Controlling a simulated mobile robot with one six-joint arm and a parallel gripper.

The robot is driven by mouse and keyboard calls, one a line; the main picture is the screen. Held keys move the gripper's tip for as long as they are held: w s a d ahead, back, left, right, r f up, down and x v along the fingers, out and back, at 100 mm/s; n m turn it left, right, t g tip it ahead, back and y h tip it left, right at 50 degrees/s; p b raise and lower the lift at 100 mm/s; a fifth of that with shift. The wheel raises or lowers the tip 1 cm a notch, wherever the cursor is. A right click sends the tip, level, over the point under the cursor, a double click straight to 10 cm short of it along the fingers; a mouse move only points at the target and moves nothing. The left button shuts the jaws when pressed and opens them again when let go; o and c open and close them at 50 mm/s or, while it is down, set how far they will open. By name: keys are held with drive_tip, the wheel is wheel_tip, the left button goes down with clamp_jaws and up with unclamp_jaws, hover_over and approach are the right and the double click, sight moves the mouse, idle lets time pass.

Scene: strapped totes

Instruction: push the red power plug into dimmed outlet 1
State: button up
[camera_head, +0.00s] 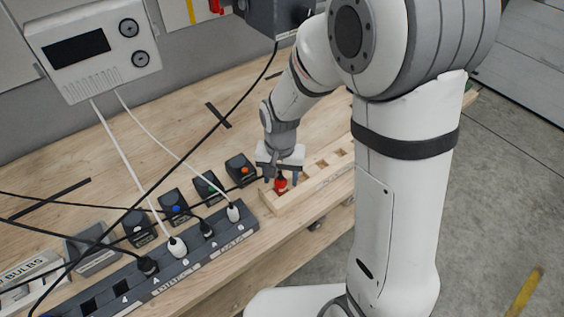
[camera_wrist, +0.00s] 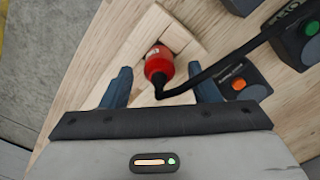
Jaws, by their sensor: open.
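The red power plug (camera_head: 281,186) sits in a square recess at the near end of the wooden holder (camera_head: 318,190). It also shows in the wrist view (camera_wrist: 158,66), with a black cable leaving it to the right. My gripper (camera_head: 281,180) is over the plug with its fingers apart on either side of it. In the wrist view my gripper (camera_wrist: 160,72) shows gaps between both fingers and the plug. The dark outlet strip (camera_head: 110,297) lies left of the holder, with several black and white plugs in it. I cannot tell which outlet is dimmed outlet 1.
Dark modules with coloured buttons stand behind the strip, including an orange-button one (camera_head: 241,168) near my gripper. Black and white cables cross above the bench. A white control box (camera_head: 95,50) is at the upper left. More recesses (camera_head: 322,163) in the holder are empty.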

drive_tip(key=shift+f, duration=1.3)
drive_tip(key=shift+c, duration=0.3)
drive_tip(key=c, duration=1.1)
drive_tip(key=shift+s+r+p, duration=0.1)
drive_tip(key=shift+r+p, duration=1.7)
drive_tip(key=shift+r, duration=0.75)
